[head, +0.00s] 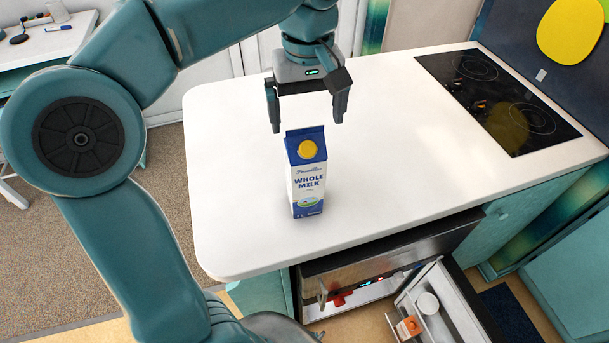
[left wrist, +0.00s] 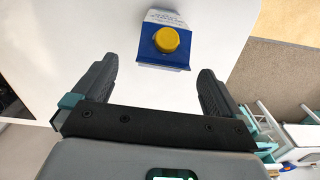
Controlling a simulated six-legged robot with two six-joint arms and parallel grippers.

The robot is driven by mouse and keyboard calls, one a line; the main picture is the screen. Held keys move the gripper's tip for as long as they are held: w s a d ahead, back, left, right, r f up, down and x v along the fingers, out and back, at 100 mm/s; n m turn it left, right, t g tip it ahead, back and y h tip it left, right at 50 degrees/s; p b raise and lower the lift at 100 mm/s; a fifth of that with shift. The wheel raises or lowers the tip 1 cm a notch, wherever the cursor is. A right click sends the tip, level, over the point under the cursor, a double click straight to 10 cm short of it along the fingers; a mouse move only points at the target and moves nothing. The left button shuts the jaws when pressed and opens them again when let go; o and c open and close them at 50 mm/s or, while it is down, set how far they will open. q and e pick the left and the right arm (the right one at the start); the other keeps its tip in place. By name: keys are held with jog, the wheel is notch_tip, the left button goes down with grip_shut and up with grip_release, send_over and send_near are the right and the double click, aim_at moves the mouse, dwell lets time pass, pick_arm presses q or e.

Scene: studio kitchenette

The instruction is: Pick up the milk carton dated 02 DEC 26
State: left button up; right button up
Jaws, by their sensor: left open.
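A milk carton (head: 306,178) stands upright on the white counter. It is white and blue with a yellow cap and reads "WHOLE MILK"; I can make out no date on it. My left gripper (head: 307,112) is open above and behind the carton in the head view, with nothing between its fingers. In the left wrist view the carton's blue top and yellow cap (left wrist: 167,40) lie just beyond the open fingertips of the left gripper (left wrist: 158,72). My right gripper is not in view.
The white counter (head: 400,140) is clear around the carton. A black cooktop (head: 498,97) is at the right. Below the counter's front, a small fridge stands open, its door (head: 440,300) holding a white cup-like item and an orange-and-white carton. A white desk (head: 45,45) is at the far left.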

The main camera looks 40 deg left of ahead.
aim_at(304, 146)
pick_arm(q)
jog(key=shift+w+a+f, duration=0.1)
jog(key=shift+f, duration=0.8)
jog(key=shift+d+f, duration=0.2)
jog(key=shift+f, duration=0.1)
jog(key=shift+s+d+f, duration=0.1)
jog(key=shift+s+d, duration=0.1)
jog(key=f, duration=0.5)
jog(key=shift+s+a, duration=0.1)
jog(key=shift+a, duration=0.3)
jog(key=shift+d, duration=0.15)
jog(key=shift+s, duration=0.15)
jog(key=shift+f, duration=0.1)
jog(key=c, duration=1.8)
grip_shut()
